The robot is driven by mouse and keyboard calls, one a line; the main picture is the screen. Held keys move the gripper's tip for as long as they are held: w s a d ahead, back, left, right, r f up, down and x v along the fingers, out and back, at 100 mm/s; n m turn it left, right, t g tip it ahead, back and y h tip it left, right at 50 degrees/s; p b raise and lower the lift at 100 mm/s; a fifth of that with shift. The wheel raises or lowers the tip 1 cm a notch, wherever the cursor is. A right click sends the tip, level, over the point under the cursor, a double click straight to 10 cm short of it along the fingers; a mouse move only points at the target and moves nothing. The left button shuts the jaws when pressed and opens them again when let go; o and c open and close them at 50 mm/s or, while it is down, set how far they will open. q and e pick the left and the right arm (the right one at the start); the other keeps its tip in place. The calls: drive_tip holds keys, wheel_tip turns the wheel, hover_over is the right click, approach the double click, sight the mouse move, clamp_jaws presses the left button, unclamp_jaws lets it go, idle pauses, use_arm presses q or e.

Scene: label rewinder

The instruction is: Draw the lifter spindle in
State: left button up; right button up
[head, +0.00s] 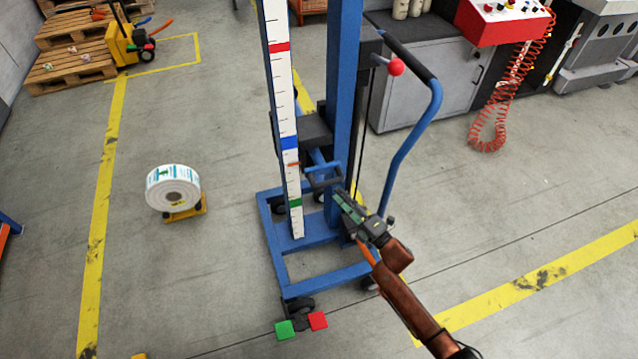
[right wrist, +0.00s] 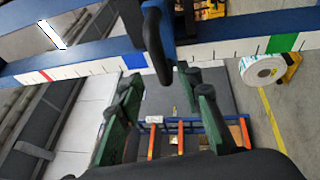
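The blue lifter (head: 343,110) stands upright in the middle of the head view, with a white scale (head: 281,100) along its mast. A dark handle bar (head: 322,183) with blue arms sticks out low on the mast; I cannot tell for certain whether it belongs to the spindle. My right gripper (head: 343,198) is just below and right of this bar. My left gripper is not in view.
A label roll (head: 173,188) stands on a small yellow base left of the lifter. A bent blue push handle (head: 415,140) and a red knob (head: 396,67) are on the lifter's right. Green (head: 285,329) and red (head: 318,320) pedals are at its foot. Open floor lies around.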

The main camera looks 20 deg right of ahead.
sight(327, 183)
drive_tip(key=b+x, duration=0.1)
drive_tip(key=x, duration=0.5)
drive_tip(key=shift+f+b, duration=0.2)
drive_tip(key=shift+b, duration=0.1)
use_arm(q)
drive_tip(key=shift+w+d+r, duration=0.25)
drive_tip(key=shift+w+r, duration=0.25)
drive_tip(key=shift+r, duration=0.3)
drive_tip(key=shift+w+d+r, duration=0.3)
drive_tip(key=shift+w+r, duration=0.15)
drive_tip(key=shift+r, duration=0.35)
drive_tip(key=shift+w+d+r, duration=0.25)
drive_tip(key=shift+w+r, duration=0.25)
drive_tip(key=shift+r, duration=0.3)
use_arm(e)
drive_tip(key=shift+w+a+r, duration=0.2)
drive_tip(key=shift+w+a, duration=0.05)
drive_tip(key=shift+w, duration=0.2)
drive_tip(key=shift+c, duration=0.6)
clamp_jaws()
